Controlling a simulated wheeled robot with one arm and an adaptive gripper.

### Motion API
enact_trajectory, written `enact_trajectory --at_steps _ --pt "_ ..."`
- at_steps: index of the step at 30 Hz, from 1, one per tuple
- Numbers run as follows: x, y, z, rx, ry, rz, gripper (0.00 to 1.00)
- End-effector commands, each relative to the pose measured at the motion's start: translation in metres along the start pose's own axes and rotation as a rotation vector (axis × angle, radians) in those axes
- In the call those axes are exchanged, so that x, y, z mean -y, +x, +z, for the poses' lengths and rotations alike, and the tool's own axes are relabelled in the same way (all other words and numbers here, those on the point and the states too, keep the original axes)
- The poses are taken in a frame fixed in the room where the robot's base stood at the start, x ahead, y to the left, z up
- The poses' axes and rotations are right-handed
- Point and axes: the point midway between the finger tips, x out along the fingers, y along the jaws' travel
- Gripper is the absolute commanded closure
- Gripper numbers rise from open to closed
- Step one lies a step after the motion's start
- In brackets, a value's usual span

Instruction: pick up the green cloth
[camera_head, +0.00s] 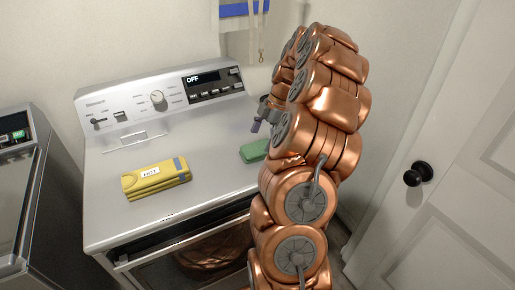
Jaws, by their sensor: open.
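A green cloth (252,151) lies on the right part of the washer's pale top. Its right side is hidden behind my copper-coloured arm. My gripper (257,126) is only partly in view, just above and behind the cloth, and looks apart from it. Its jaws are small here and partly covered by the arm; it is open and no object shows in it.
A folded yellow cloth (156,178) with a white label lies on the left of the washer top (205,150). The control panel (160,98) rises at the back. Another machine (18,185) stands left. A white door (455,190) with a black knob is at right.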

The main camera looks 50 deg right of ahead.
Motion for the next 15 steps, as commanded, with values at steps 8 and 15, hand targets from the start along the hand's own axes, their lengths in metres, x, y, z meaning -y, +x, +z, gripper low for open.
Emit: enact_trajectory --at_steps 8,15 --pt "0.0 0.029 -0.003 0.0 0.001 -0.002 0.05" --pt "0.0 0.034 -0.002 0.0 0.0 0.0 0.05"
